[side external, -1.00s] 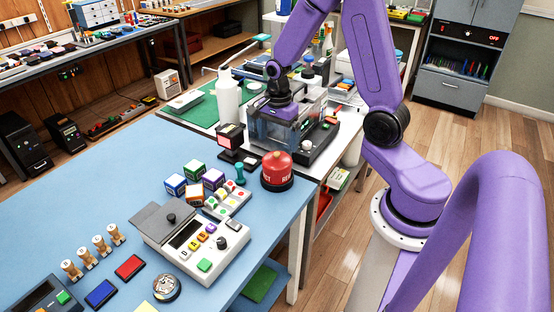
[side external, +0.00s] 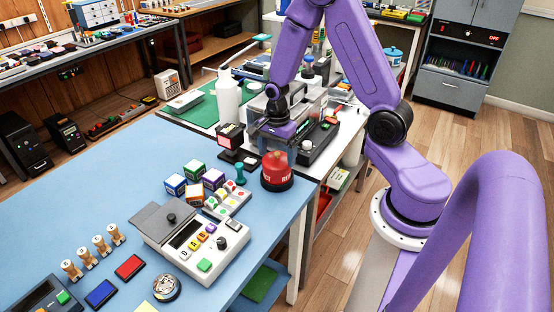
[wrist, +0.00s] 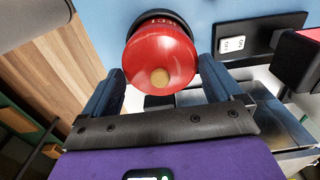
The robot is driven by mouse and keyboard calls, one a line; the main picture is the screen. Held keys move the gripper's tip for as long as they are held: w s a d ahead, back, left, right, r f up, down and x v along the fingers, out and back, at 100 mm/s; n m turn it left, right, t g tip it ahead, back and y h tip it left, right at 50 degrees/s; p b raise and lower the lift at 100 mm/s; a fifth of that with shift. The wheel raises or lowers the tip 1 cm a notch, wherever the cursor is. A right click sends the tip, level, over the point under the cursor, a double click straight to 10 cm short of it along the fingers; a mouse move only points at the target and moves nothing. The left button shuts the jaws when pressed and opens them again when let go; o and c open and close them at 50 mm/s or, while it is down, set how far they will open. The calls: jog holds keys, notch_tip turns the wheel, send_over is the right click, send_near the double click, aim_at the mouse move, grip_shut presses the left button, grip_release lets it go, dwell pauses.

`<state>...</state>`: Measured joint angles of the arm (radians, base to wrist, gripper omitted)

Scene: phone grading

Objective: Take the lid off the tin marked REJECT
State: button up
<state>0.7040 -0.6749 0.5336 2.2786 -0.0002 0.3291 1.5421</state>
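The red tin (side external: 277,172) stands upright on a dark round base at the right edge of the blue table; its marking is too small to read surely. In the wrist view its red lid (wrist: 160,50) faces the camera, with a round wooden knob (wrist: 160,77) in the middle. The lid looks seated on the tin. My gripper (side external: 278,136) is just behind and above the tin in the side view. In the wrist view my gripper (wrist: 162,75) is open, with one finger on each side of the knob's line and nothing held between them.
A white keypad console (side external: 195,240) is in front.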

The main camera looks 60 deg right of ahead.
jog(key=c, duration=0.7)
